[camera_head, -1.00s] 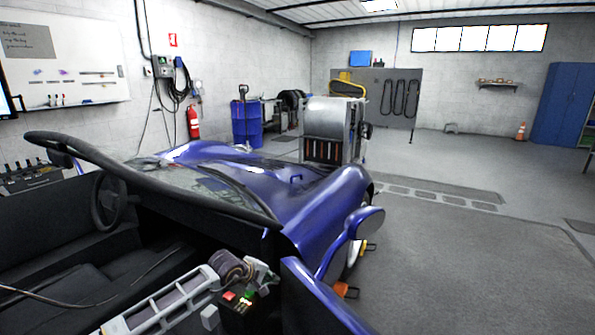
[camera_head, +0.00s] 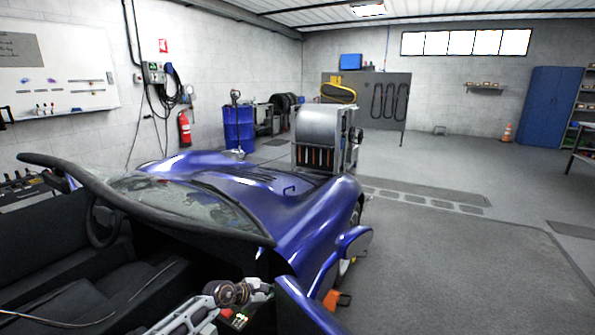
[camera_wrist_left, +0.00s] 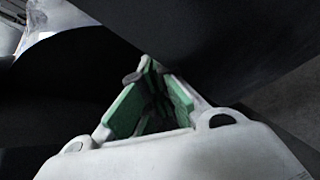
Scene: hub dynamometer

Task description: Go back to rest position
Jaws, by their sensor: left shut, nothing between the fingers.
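My left gripper (camera_head: 262,288) is at the bottom middle of the head view, over the open cockpit of the blue car (camera_head: 310,210). In the left wrist view its green-padded fingers (camera_wrist_left: 150,75) come together at the tips. It is shut and I see nothing held between them. Dark surfaces lie close around the fingers in that view; I cannot tell which parts they are. My left forearm runs down out of the bottom edge of the head view. My right gripper is in neither view.
A metal machine (camera_head: 320,135) stands beyond the car. The grey floor (camera_head: 450,270) at right is clear.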

